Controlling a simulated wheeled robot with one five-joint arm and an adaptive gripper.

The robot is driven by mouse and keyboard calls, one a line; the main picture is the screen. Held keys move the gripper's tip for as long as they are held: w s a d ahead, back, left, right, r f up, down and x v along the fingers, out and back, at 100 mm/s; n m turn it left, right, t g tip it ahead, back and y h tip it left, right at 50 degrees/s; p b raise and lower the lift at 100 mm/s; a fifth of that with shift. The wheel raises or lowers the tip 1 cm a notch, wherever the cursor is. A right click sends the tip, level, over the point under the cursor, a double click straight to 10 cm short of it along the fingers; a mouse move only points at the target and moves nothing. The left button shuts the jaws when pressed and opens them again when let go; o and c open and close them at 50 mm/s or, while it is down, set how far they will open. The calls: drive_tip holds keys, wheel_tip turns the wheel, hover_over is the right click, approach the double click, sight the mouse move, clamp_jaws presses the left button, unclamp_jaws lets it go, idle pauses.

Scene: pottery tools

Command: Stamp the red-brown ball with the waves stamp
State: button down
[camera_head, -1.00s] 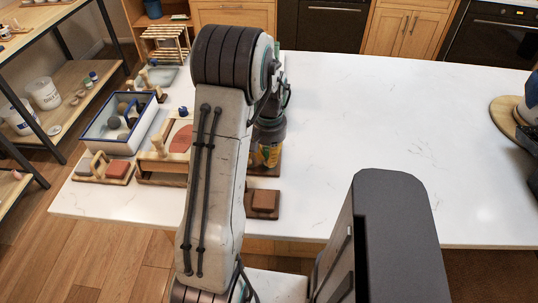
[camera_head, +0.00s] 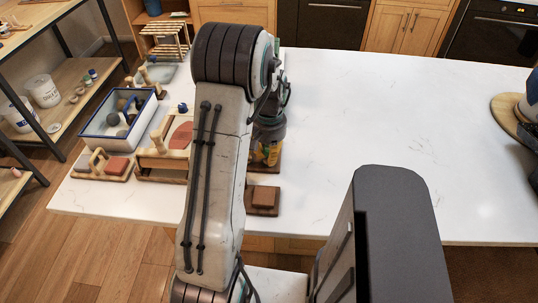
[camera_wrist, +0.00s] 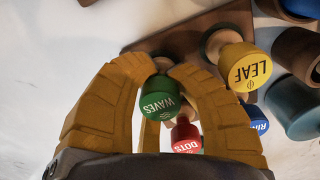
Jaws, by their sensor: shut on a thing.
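The waves stamp (camera_wrist: 160,98) has a green top lettered WAVES in the wrist view. My gripper (camera_wrist: 163,75) is shut on it, with one orange-yellow finger on each side. The stamp stands at a dark brown wooden rack (camera_wrist: 180,42); whether it is clear of the rack I cannot tell. In the head view my gripper (camera_head: 268,150) is partly hidden by my arm, and the stamp is hidden. Several balls lie in a blue-rimmed box (camera_head: 84,131) at the left. They look grey or dark, and I cannot make out a red-brown one.
A yellow leaf stamp (camera_wrist: 247,70), red dots stamp (camera_wrist: 184,135) and blue stamp (camera_wrist: 258,118) crowd close around. Wooden tools fill the left.

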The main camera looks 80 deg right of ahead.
drive_tip(key=shift+f, duration=0.15)
drive_tip(key=c, duration=1)
unclamp_jaws()
wheel_tip(320, 180, up, 12)
drive_tip(key=shift+d, duration=0.15)
